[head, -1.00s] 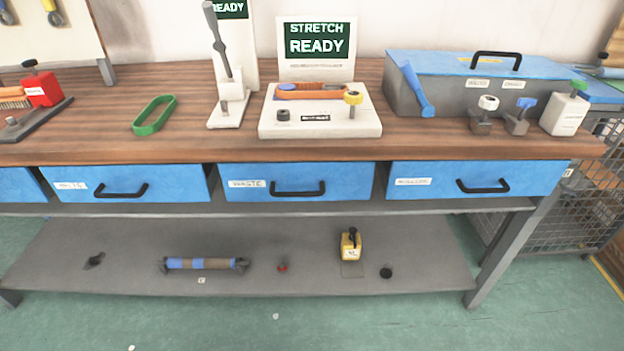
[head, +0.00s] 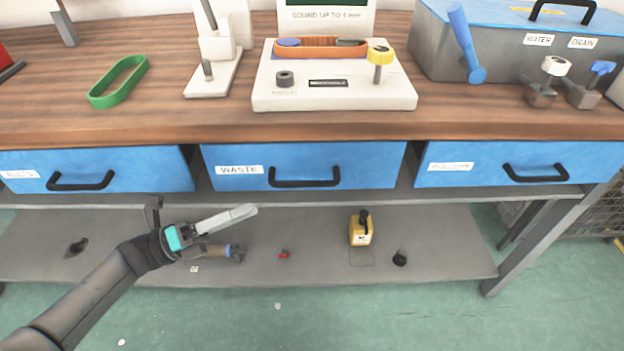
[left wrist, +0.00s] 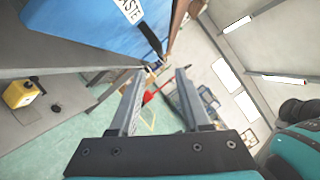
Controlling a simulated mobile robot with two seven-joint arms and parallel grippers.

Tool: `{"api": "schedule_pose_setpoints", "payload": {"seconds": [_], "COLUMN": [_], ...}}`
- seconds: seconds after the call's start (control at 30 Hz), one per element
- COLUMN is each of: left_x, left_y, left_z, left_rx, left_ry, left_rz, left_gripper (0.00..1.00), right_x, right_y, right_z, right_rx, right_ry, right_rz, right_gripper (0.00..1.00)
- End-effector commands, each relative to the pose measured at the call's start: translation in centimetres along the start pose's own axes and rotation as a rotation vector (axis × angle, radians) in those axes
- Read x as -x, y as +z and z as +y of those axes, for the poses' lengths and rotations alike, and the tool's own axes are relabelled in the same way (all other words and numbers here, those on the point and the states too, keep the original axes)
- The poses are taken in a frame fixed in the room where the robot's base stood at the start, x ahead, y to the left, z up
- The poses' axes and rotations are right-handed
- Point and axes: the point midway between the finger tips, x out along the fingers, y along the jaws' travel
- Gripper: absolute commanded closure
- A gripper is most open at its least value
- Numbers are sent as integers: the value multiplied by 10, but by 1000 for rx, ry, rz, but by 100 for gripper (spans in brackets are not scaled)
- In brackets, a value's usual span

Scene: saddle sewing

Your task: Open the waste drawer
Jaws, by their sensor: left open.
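The waste drawer (head: 238,184) is a blue drawer front under the worktop, between two similar drawers in the head view. It looks shut, with a white "WASTE" label and a black bar handle (head: 304,177). My left gripper (head: 205,205) is open and empty, below and left of that handle and apart from it. In the left wrist view, the drawer front (left wrist: 80,22) is at the upper left and its black handle (left wrist: 149,36) lies beyond the open fingers (left wrist: 158,75). My right gripper is not in view.
A blue drawer (head: 125,168) is on the left and another (head: 450,160) on the right. A white stretch device (head: 335,95) and green belt (head: 118,82) are on the worktop.

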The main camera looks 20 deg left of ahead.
Motion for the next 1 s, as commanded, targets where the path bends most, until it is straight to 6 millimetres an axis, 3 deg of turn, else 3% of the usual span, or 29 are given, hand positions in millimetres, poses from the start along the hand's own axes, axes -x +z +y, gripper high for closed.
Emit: {"api": "schedule_pose_setpoints", "payload": {"seconds": [0.4,0.6,0.8,1.0], "left_x": [-89,-121,-134,-136], "left_y": [1,1,0,1], "left_z": [0,0,1,1], "left_rx": [2,4,4,5], "left_ry": [-5,-2,1,2], "left_rz": [-3,-4,-3,-4], "left_gripper": [53,53,53,53], "right_x": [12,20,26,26], "right_y": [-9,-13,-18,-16], "right_z": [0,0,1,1], "right_rx": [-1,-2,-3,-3], "right_ry": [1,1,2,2], "right_rz": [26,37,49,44], "right_gripper": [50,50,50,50]}}
